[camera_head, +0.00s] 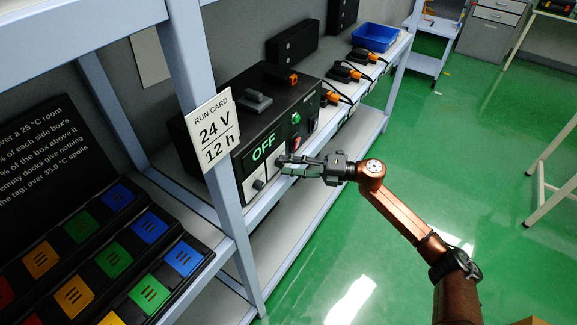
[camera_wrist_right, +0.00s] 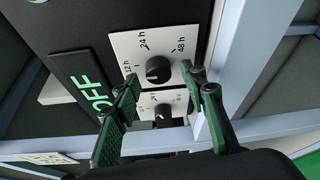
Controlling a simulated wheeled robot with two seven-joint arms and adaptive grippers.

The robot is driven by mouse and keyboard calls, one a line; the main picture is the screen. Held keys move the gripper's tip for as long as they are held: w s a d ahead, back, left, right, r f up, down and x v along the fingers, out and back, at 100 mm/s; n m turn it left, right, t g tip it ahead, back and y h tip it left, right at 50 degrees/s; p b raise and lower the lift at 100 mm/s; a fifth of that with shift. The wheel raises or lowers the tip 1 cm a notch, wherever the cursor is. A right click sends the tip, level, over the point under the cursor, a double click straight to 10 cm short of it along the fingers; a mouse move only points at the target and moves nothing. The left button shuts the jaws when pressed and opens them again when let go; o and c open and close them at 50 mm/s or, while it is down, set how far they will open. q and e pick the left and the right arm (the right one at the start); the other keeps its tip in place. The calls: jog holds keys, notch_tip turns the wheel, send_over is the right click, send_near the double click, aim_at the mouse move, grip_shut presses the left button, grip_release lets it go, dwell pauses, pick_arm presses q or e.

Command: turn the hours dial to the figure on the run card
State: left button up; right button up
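The run card (camera_head: 213,130) hangs on the shelf post and reads 24 V and 12 h. The black power box (camera_head: 230,108) behind it shows OFF on its display (camera_head: 264,147). In the right wrist view, the hours dial (camera_wrist_right: 158,69) is a black knob on a white plate marked 12 h, 24 h and 48 h. I cannot tell its pointer setting for sure. A second knob (camera_wrist_right: 163,113) sits below it, its labels partly hidden. My right gripper (camera_wrist_right: 160,76) is open, its green-padded fingers apart on either side of the dials, holding nothing. My left gripper is out of view.
A green lamp (camera_head: 296,117) and a red switch (camera_head: 296,143) sit on the box front. Shelf posts and the bench edge stand close to my right gripper. Orange-and-black tools (camera_head: 346,72) and a blue bin (camera_head: 374,37) lie farther along.

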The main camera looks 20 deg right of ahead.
jog(key=v, duration=1.2)
